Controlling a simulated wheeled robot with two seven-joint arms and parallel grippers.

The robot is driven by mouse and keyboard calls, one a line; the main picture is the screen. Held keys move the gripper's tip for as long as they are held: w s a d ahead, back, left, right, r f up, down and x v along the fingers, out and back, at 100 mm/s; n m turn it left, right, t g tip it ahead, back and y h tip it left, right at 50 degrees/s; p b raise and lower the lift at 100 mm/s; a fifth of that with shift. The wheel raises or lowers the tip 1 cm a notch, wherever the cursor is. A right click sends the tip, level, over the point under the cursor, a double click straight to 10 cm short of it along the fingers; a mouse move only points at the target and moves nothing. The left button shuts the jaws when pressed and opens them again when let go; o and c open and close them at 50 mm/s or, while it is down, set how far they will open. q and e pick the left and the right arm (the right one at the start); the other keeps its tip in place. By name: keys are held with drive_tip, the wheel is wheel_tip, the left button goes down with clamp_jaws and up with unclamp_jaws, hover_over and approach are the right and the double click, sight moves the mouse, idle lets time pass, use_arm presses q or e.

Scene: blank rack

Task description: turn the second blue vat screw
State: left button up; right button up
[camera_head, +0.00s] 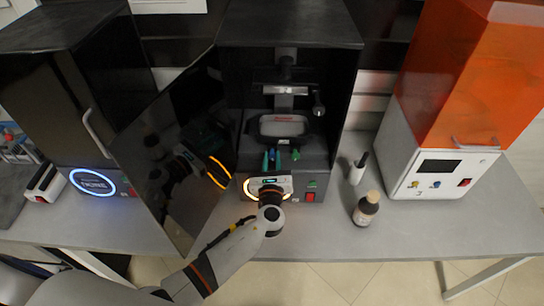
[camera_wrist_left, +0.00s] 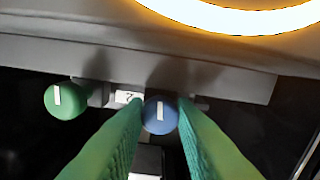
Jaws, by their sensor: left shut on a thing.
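The blue vat screw (camera_wrist_left: 160,114) is a round blue knob with a white line, upright in the left wrist view. My left gripper (camera_head: 271,160) reaches into the open middle printer (camera_head: 290,30). Its green fingers lie on either side of the blue screw and are shut on it. A green screw (camera_wrist_left: 65,100) with a white line sits to its left in the wrist view, beside a small label (camera_wrist_left: 128,97) that seems to read 2. A green knob (camera_head: 295,155) shows right of the fingers in the head view. The vat (camera_head: 282,126) is behind them. My right gripper is not in view.
The printer's dark door (camera_head: 175,150) stands open at the left, near my left arm. A brown bottle (camera_head: 366,209) and a small white bottle (camera_head: 357,170) stand on the table (camera_head: 430,225) at the right. An orange-hooded machine (camera_head: 460,75) is farther right.

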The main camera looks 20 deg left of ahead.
use_arm(q)
drive_tip(key=shift+f+m, duration=0.15)
drive_tip(key=shift+m, duration=0.35)
drive_tip(key=o, duration=1)
drive_tip(key=shift+s, duration=0.1)
drive_tip(key=b+v, duration=0.2)
drive_tip(key=v, duration=1)
drive_tip(key=shift+b, duration=0.4)
